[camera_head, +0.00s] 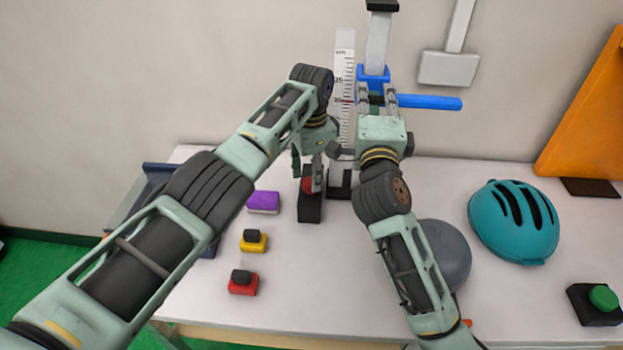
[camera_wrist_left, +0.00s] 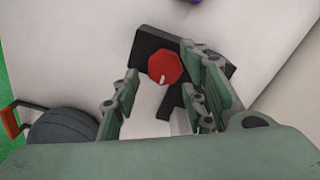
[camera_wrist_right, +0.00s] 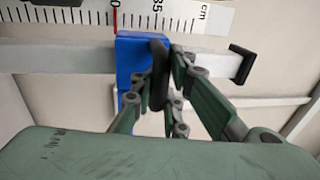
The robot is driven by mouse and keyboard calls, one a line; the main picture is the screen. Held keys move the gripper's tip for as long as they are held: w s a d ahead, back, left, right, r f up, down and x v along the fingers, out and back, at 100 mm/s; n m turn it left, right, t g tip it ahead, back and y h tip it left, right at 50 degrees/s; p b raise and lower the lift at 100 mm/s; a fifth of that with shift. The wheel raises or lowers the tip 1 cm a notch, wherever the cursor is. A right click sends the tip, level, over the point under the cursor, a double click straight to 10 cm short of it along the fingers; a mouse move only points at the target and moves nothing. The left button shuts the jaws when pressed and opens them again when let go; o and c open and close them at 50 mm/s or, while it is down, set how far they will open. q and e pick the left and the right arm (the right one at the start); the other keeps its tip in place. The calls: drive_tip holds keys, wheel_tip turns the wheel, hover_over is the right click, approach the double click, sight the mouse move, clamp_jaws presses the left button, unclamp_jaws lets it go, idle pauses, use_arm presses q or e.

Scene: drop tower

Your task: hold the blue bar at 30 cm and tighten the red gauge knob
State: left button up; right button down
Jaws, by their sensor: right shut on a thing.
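The blue bar (camera_head: 430,102) stands out to the right from a blue carriage on the upright post. The carriage (camera_wrist_right: 130,60) fills the middle of the right wrist view, one edge by the scale's red mark. My right gripper (camera_head: 376,92) is shut on the carriage's dark handle (camera_wrist_right: 158,75). The red gauge knob (camera_wrist_left: 164,68) sits on a black base (camera_head: 311,208) at the foot of the scale. My left gripper (camera_wrist_left: 160,68) is open, with its fingers on either side of the knob; contact cannot be told. It partly hides the knob in the head view (camera_head: 308,185).
The white scale (camera_head: 344,70) stands behind the grippers. Purple (camera_head: 263,202), yellow (camera_head: 253,243) and red (camera_head: 243,285) blocks lie left on the table. A grey dome (camera_head: 447,255), teal helmet (camera_head: 513,222) and green button (camera_head: 603,297) are at right.

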use_arm(q)
drive_tip(key=shift+f, duration=0.95)
